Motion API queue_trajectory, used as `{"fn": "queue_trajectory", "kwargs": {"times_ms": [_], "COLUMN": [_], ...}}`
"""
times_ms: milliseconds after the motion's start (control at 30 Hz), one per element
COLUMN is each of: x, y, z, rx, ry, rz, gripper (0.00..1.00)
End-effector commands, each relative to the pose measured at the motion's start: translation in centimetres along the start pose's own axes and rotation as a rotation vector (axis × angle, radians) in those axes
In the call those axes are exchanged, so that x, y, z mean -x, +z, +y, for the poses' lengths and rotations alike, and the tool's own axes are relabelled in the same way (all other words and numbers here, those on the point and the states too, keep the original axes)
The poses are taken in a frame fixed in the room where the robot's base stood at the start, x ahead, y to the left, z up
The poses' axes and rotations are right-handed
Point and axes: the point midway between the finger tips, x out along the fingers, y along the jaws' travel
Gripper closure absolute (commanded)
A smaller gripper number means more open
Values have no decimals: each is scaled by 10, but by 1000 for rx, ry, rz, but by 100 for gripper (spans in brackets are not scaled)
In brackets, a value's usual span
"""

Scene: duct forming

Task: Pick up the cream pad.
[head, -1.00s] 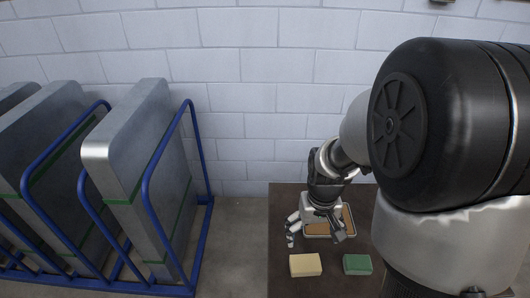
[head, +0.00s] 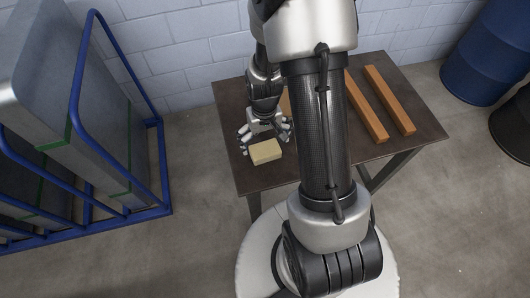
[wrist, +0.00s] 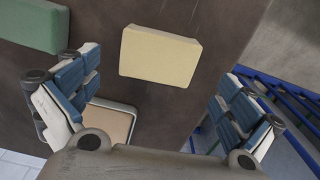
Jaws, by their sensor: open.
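The cream pad (head: 265,152) lies flat near the left front of the dark table (head: 226,96). In the wrist view the cream pad (wrist: 160,55) is a whole, unobstructed block near the top middle. My gripper (head: 266,136) is just behind and above it in the head view. In the wrist view its fingers stand wide apart, one on each side of the image, with nothing between them gripped. I cannot tell the exact height above the pad.
A green pad (wrist: 33,25) and a tray (wrist: 108,122) lie near the cream pad; my arm hides the green one in the head view. Two wooden bars (head: 390,100) lie on the table's right. A blue rack (head: 165,165) stands left and a blue barrel (head: 492,50) right.

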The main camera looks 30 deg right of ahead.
Motion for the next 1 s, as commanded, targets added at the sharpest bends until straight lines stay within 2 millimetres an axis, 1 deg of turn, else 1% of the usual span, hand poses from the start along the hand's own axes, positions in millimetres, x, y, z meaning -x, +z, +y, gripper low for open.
{"fn": "queue_trajectory", "kwargs": {"times_ms": [133,300,433,667,1000], "x": [-11,-39,-52,-52,-51], "y": [1,2,2,1,1], "z": [1,2,2,2,2], "rx": [0,0,0,0,0], "ry": [0,0,0,0,0], "rz": [-1,-3,-2,1,0], "gripper": [0,0,0,1,23]}}
